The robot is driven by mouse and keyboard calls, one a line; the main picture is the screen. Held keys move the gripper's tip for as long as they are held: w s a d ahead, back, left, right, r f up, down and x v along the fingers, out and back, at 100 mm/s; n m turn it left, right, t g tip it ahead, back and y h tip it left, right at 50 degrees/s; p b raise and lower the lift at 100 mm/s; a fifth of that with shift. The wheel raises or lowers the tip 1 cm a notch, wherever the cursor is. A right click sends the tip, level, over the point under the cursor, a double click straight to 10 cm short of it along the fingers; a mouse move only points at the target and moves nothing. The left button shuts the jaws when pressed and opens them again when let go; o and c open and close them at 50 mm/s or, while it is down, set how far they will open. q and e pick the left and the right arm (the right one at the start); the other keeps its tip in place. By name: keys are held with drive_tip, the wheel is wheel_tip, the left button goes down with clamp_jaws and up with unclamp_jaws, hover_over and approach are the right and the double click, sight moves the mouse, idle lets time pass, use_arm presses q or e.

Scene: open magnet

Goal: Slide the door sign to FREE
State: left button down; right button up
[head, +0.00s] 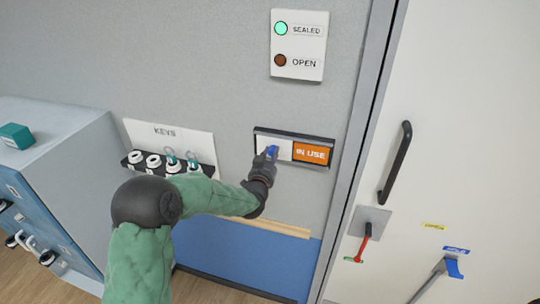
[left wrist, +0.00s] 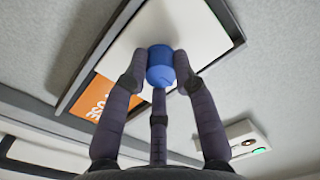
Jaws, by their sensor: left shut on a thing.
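The door sign (head: 311,153) is a dark-framed slider on the grey wall. Its right part shows orange with "IN USE"; a white sliding cover lies over its left part. My left gripper (head: 270,157) is at the cover's left side, shut on a blue knob (left wrist: 160,66) that stands out from it. In the left wrist view the dark fingers of the left gripper (left wrist: 157,75) close around the knob, and the white cover (left wrist: 192,32) shows behind it. Part of the orange field (left wrist: 97,97) shows at the lower left there. My right gripper is not in view.
A panel (head: 299,45) above the sign has a lit green "SEALED" lamp and a dark "OPEN" lamp. Right is a pale door with a black handle (head: 395,162) and a red lever (head: 365,240). A cabinet (head: 60,160) stands left.

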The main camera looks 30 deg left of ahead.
use_arm(q)
drive_tip(key=w+d, duration=0.1)
drive_tip(key=d, duration=0.3)
drive_tip(key=w+d+b, duration=0.1)
drive_tip(key=d, duration=0.3)
drive_tip(key=w+d+b, duration=0.1)
drive_tip(key=d, duration=0.3)
drive_tip(key=shift+d+r, duration=0.1)
drive_tip(key=shift+d, duration=0.3)
drive_tip(key=shift+a, duration=0.1)
drive_tip(key=c, duration=1.1)
unclamp_jaws()
drive_tip(key=shift+o, duration=0.5)
drive_tip(key=shift+d, duration=0.25)
drive_tip(key=shift+a, duration=0.1)
